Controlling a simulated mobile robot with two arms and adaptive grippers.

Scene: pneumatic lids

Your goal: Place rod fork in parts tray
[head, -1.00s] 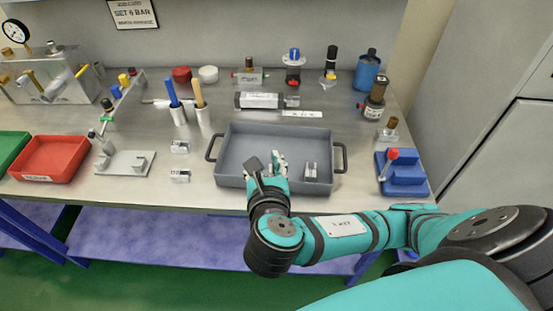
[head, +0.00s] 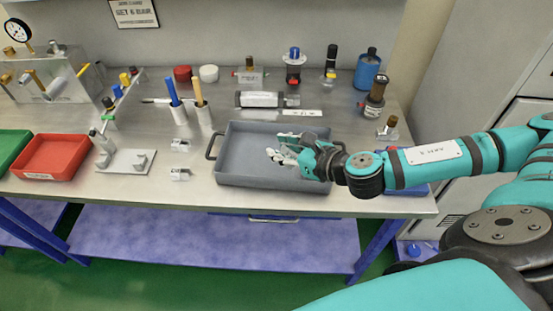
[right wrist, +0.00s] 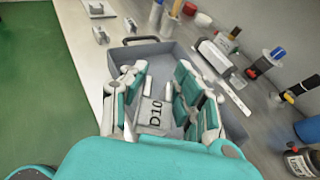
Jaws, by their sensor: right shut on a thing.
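The grey parts tray (head: 243,160) with dark side handles stands at the front of the bench. My right gripper (head: 279,156) is over the right half of the tray, with its fingers pointing left. In the right wrist view the fingers (right wrist: 157,100) are shut around a pale metal piece marked D10, the rod fork (right wrist: 151,113). The tray floor shows behind it; I cannot tell whether the fork touches the floor. The fork is hidden by the gripper in the head view. My left gripper is not in view.
Two small labelled metal forks (head: 180,146) (head: 180,174) stand left of the tray. A red bin (head: 55,157) is at the left. A cylinder (head: 260,99), fittings and a blue bottle (head: 367,72) stand behind the tray. The tray's left half is clear.

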